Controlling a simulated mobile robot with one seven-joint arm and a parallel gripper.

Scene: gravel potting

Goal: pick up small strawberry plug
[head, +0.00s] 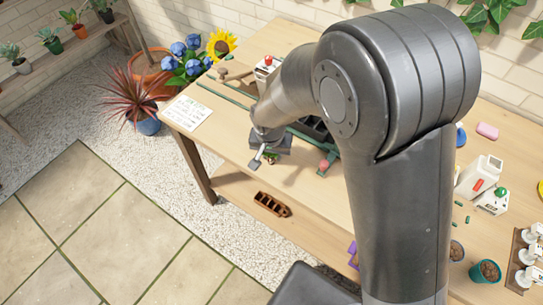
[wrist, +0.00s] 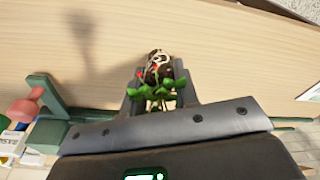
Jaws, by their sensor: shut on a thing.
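The small strawberry plug (wrist: 158,72) has green leaves, small red berries and a dark root ball with pale roots. In the wrist view it sits between the fingers of my gripper (wrist: 160,82), which is shut on it. The leaves are toward the palm and the root ball points away from it. In the head view my gripper (head: 263,159) is over the front left part of the wooden table (head: 224,128).
A dark tray (head: 312,128) and green rails lie behind my gripper. A pink-topped item (head: 323,166) stands to its right. A paper sheet (head: 188,112) lies at the left corner. Pots (head: 486,271) and white bottles stand far right.

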